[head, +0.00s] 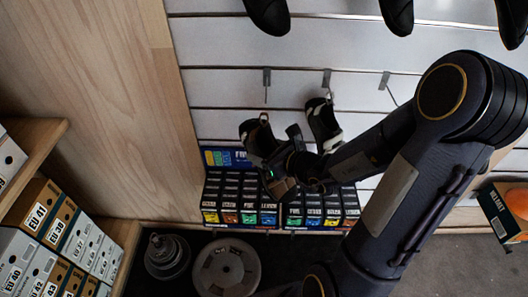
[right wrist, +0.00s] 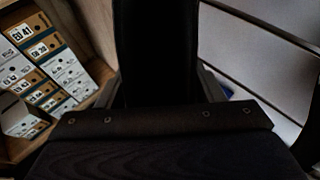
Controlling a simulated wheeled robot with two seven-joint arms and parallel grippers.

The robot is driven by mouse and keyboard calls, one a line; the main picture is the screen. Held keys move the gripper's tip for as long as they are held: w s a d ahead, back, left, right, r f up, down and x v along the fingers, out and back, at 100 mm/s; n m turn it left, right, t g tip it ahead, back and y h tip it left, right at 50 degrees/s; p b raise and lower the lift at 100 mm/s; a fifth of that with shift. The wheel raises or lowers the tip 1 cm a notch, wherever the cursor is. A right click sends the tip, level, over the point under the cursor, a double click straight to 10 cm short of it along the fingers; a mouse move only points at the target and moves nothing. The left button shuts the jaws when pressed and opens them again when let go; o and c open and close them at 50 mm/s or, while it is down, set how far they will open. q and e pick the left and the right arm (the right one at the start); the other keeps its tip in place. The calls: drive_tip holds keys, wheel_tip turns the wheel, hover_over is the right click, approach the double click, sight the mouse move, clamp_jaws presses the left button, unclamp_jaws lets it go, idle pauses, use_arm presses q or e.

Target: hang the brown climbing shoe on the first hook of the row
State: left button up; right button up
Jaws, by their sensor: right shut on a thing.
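My right gripper (head: 279,168) reaches in from the right in the head view, in front of the slatted wall. It is shut on a dark shoe with a pale patch (head: 254,136), which I take for the brown climbing shoe; its colour looks nearly black here. The shoe is below the leftmost hook (head: 266,79) of the row, apart from it. In the right wrist view a dark upright shape (right wrist: 155,50), seemingly the shoe, stands between the fingers. My left gripper is not in view.
Two more hooks, the middle (head: 326,79) and right one (head: 385,80), continue the row. Another dark shoe (head: 324,122) is below the middle one; contact is unclear. Small coloured boxes (head: 240,214) stand below. Shoe boxes (head: 42,215) fill the left shelf. Weight plates (head: 227,268) lie on the floor.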

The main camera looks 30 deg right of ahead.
drive_tip(key=w+d+f+p, duration=0.1)
drive_tip(key=w+d+p, duration=0.1)
drive_tip(key=w+d, duration=0.4)
drive_tip(key=shift+w+d+f+p, duration=0.25)
drive_tip(key=shift+w+f+p, duration=0.1)
drive_tip(key=shift+w, duration=1.9)
drive_tip(key=o, duration=1.2)
